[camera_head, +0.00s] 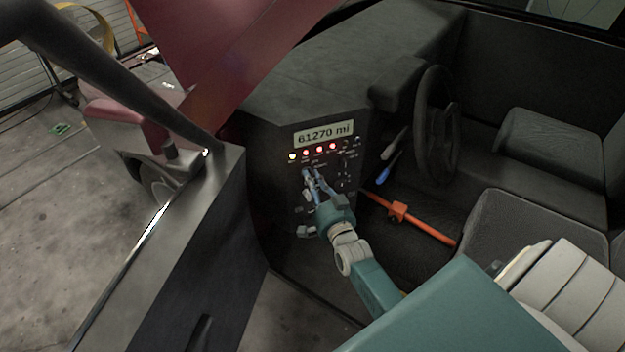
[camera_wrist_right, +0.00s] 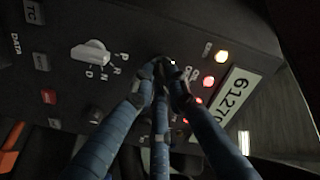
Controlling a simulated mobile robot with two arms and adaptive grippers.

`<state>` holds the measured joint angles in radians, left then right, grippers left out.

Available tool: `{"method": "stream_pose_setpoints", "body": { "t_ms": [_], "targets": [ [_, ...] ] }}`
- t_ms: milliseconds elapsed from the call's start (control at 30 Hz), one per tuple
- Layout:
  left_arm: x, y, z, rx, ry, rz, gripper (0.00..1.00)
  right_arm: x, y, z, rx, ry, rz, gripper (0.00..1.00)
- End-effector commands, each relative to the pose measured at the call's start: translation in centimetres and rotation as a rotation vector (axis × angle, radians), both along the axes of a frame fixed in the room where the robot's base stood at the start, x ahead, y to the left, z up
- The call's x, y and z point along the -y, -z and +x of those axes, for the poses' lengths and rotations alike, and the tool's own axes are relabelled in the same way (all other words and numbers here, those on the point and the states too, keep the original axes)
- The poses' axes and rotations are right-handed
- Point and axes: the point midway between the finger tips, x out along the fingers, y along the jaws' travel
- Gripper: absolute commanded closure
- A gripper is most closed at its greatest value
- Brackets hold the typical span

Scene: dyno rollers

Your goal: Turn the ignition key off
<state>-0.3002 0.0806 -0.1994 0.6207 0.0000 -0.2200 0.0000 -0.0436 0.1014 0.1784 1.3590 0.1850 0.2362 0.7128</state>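My right gripper (camera_head: 312,183) reaches from below to the dark dashboard panel (camera_head: 262,182), its blue fingers at the controls under the indicator lights. In the right wrist view, the fingertips (camera_wrist_right: 162,78) come close together at a small dark spot on the panel, beside the lights. The ignition key cannot be made out there; the fingers cover that spot, so I cannot tell whether they grip it. One yellow (camera_head: 292,156) and several red lights (camera_head: 319,153) glow. The display (camera_head: 323,134) reads 61270 mi. My left gripper is not in view.
A gear selector knob (camera_wrist_right: 92,52) marked P, R, N, D sits near the fingers. A steering wheel (camera_head: 437,125), a blue-tipped lever (camera_head: 384,174) and an orange bar (camera_head: 425,219) stand right of the panel. The open vehicle door (camera_head: 185,260) is at left.

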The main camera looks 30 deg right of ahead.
Motion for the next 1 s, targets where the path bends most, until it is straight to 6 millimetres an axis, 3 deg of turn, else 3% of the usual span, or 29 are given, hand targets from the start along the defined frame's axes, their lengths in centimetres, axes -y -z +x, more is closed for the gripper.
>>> {"method": "stream_pose_setpoints", "body": {
  "t_ms": [467, 1000],
  "targets": [
    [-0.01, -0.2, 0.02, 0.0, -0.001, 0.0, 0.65, 0.03, -0.06, -0.03, -0.02, 0.001, -0.086, 1.0],
    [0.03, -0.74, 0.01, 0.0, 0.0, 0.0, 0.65, -0.03, -0.28, -0.01, -0.113, 0.001, -0.508, 1.0]
  ]
}}
